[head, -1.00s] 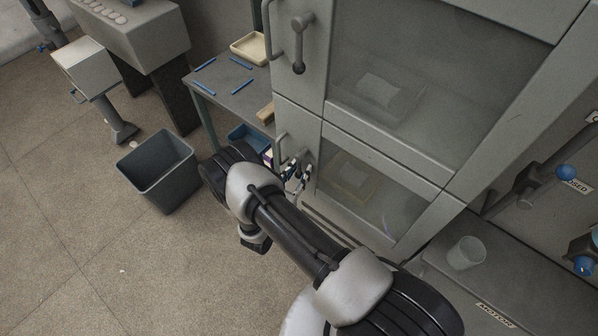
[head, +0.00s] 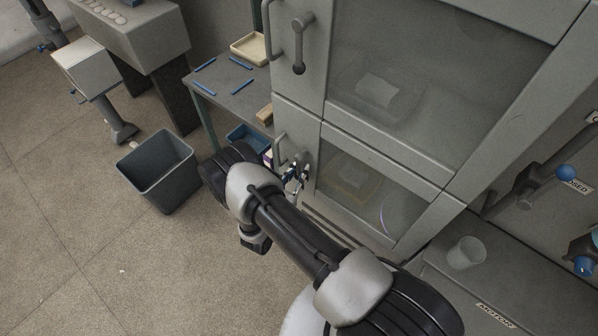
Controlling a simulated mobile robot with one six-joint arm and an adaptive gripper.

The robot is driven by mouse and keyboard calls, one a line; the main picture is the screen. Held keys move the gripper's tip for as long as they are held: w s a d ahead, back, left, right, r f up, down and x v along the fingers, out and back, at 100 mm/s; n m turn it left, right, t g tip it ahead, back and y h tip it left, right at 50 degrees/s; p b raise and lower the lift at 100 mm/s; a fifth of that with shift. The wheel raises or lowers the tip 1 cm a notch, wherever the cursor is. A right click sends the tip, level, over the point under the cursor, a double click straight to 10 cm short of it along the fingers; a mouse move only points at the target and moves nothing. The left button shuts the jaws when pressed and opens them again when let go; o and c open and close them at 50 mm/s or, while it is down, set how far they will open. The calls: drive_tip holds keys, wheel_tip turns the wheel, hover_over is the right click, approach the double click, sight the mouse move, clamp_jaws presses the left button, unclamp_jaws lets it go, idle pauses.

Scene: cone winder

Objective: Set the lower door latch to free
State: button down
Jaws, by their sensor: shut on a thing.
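The lower door (head: 375,185) of the grey cabinet is closed, with a window and a bar handle (head: 280,149) at its left edge. The lower door latch (head: 304,157) is a small dark lever right of that handle. My gripper (head: 298,176) is at the latch, shut on it. The fingers and my wrist hide most of the lever, so its exact angle cannot be told. The upper door has a similar latch (head: 298,57), hanging downward from its pivot.
A side table (head: 228,92) with blue sticks and a cream tray (head: 250,47) stands left of the cabinet. A grey bin (head: 160,170) is on the floor. A clear cup (head: 466,252) stands on the ledge at right. The floor at lower left is open.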

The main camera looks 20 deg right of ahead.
sight(328, 165)
drive_tip(key=shift+s, duration=0.1)
drive_tip(key=n, duration=0.1)
drive_tip(key=s+d+n, duration=0.1)
drive_tip(key=n, duration=0.1)
drive_tip(key=s+d+n+g+p, duration=0.1)
drive_tip(key=shift+s+r, duration=0.25)
drive_tip(key=shift+r, duration=0.15)
drive_tip(key=n, duration=0.1)
drive_tip(key=s+d+r+n+p, duration=0.1)
drive_tip(key=n, duration=0.1)
drive_tip(key=s+r+n, duration=0.1)
drive_tip(key=shift+d+g, duration=0.25)
drive_tip(key=shift+g, duration=0.15)
drive_tip(key=n, duration=0.1)
drive_tip(key=r+n+p, duration=0.1)
drive_tip(key=s+r+n+g, duration=0.1)
drive_tip(key=shift+d+p, duration=0.3)
drive_tip(key=shift+s+d+r+n+g+p, duration=0.1)
drive_tip(key=shift+r+n+g+p, duration=0.1)
drive_tip(key=shift+r+n, duration=0.35)
drive_tip(key=shift+s+d+r+n+g+p, duration=0.1)
drive_tip(key=shift+r+n+p, duration=0.2)
drive_tip(key=shift+n, duration=0.4)
drive_tip(key=shift+s+d+r+n+g+p, duration=0.1)
drive_tip(key=shift+r+n+p, duration=0.05)
drive_tip(key=shift+r+n, duration=0.4)
drive_tip(key=c, duration=1.6)
unclamp_jaws()
drive_tip(key=shift+f, duration=0.1)
drive_tip(key=shift+c, duration=0.2)
